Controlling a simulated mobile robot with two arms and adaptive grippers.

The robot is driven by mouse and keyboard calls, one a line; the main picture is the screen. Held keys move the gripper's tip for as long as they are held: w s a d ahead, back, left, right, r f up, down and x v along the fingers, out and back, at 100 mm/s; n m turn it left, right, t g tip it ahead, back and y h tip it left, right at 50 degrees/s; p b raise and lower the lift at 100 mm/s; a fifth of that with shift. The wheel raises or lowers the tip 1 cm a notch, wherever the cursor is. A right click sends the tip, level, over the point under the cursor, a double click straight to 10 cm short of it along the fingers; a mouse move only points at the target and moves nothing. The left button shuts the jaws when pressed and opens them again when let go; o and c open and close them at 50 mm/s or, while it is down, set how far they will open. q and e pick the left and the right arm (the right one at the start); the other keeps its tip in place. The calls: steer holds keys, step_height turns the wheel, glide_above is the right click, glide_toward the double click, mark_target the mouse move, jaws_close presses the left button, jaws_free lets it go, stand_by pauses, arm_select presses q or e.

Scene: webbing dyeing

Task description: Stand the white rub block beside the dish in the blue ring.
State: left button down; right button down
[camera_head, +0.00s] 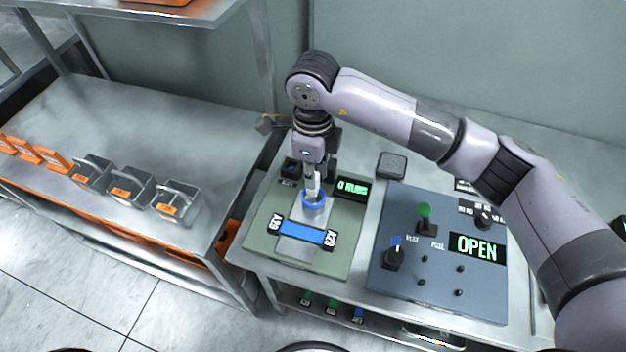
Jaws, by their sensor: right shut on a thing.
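My right gripper (313,180) points straight down over the green board (345,238). It is shut on the white rub block (312,190), a slim pale piece of which only part shows between the fingers. The block's lower end is at the blue ring (313,209); I cannot tell whether it touches the bottom. A small dark holder (290,168) is left of the gripper. I cannot clearly make out the dish. My left gripper is out of view.
A display (352,188) stands close right of the gripper. A blue-grey panel (400,270) with knobs and an OPEN display (477,247) is farther right. A dark grey block (392,165) lies behind it. Several grey bins stand on the left bench (130,130).

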steer(key=shift+f, duration=0.6)
step_height(320, 180, down, 4)
steer(key=shift+r+p, duration=0.1)
steer(key=shift+p, duration=0.5)
steer(key=shift+f+b, duration=0.25)
steer(key=shift+b, duration=0.05)
steer(key=c, duration=1.7)
jaws_free()
